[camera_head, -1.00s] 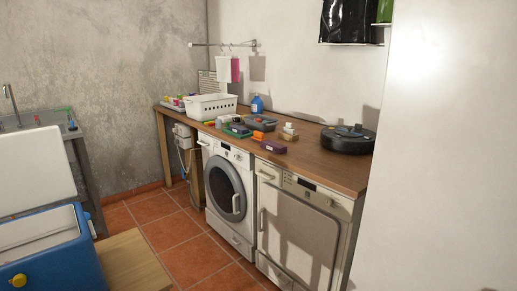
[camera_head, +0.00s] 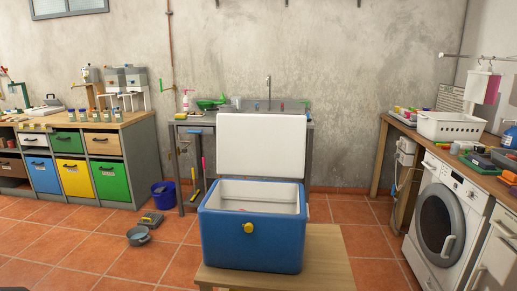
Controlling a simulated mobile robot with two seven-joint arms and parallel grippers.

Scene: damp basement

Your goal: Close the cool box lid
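The cool box (camera_head: 252,244) is blue with a white inside and a yellow latch knob on its front. It stands on a low wooden table in the centre of the head view. Its white lid (camera_head: 262,146) is open and stands upright at the back edge. A little of something reddish may show inside, but the front wall hides most of the bottom. Neither of my grippers is in view.
The low wooden table (camera_head: 325,262) has bare room right of the box. A sink bench (camera_head: 190,134) stands behind. A blue bucket (camera_head: 163,194) and a grey pan (camera_head: 139,236) are on the tiled floor at left. A washing machine (camera_head: 447,217) stands at right.

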